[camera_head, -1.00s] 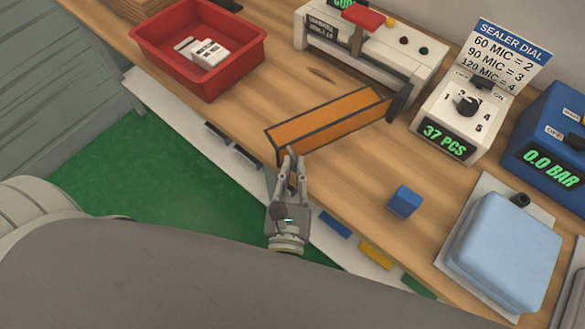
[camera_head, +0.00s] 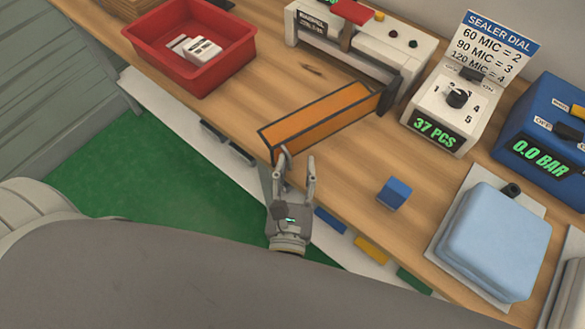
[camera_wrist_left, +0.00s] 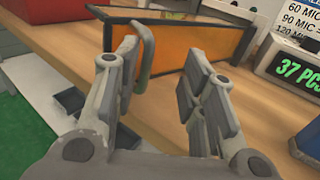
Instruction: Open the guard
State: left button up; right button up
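The guard is an orange panel (camera_head: 325,118) in a dark frame, standing on the wooden bench in front of the white sealer (camera_head: 365,45). The panel also shows in the left wrist view (camera_wrist_left: 190,42), with a grey-green handle (camera_wrist_left: 147,52) at its left end. My left gripper (camera_head: 297,155) is open at the panel's near left corner. In the left wrist view its fingers (camera_wrist_left: 165,80) are spread, and the handle stands just beyond the left finger; I cannot tell whether they touch. My right gripper is not in view.
A red bin (camera_head: 195,50) with white packets stands at the back left. A dial box (camera_head: 440,110), a blue pressure box (camera_head: 550,130), a light-blue pad (camera_head: 495,240) and a small blue block (camera_head: 393,193) are to the right. The bench's front edge runs beside the gripper.

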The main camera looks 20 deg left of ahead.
pick_arm(q)
jog(key=shift+w+d+r, duration=0.1)
jog(key=shift+r, duration=0.35)
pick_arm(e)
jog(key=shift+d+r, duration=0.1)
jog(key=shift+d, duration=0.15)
pick_arm(q)
jog(key=s+d, duration=0.1)
jog(key=s, duration=0.6)
jog(key=shift+s+f, duration=0.25)
jog(key=shift+f, duration=0.2)
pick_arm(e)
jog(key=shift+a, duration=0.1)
pick_arm(q)
jog(key=shift+d, duration=0.1)
jog(key=shift+s, duration=0.1)
